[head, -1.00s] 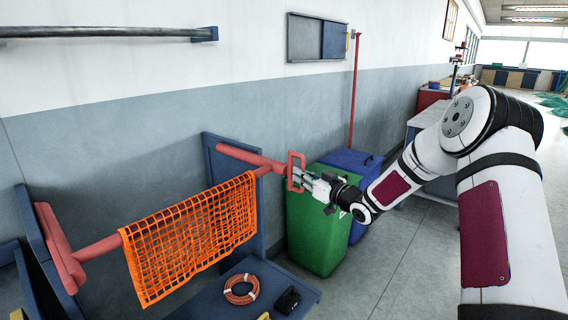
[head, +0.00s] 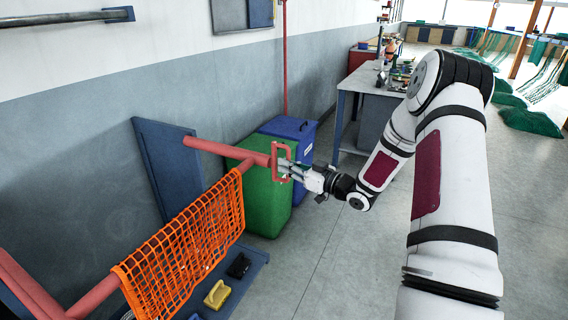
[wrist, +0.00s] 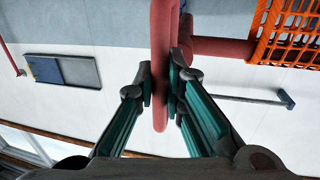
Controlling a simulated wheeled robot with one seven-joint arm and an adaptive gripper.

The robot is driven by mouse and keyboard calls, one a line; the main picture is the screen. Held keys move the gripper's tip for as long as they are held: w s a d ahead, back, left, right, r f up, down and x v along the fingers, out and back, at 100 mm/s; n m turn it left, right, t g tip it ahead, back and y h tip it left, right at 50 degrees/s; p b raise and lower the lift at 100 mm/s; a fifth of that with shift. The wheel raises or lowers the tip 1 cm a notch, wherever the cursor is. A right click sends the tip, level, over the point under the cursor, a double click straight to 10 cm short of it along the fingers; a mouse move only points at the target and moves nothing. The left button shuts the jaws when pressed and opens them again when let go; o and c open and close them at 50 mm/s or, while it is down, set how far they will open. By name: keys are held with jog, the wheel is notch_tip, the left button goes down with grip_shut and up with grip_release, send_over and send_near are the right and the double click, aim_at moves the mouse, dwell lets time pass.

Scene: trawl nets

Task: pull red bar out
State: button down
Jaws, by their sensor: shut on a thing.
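The red bar (head: 225,151) runs from the blue upright panel (head: 165,165) to a red loop handle (head: 274,160) at its end. My gripper (head: 287,168) is shut on this handle. In the wrist view, the fingers (wrist: 162,84) close around the upright red handle bar (wrist: 161,30), and the red bar (wrist: 222,47) leads off to the right. An orange net (head: 190,252) drapes over a red bar that slopes to the lower left in the head view. The fingers hide part of the handle.
Green and blue bins (head: 266,205) stand just behind the handle, close to my gripper. A low blue shelf holds a yellow item (head: 217,294) and a black item (head: 239,265). A workbench (head: 372,84) stands farther back.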

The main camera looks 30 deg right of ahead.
jog(key=c, duration=1.7)
grip_release()
jog(key=shift+o, duration=0.2)
jog(key=v, duration=1.2)
jog(key=shift+w, duration=0.1)
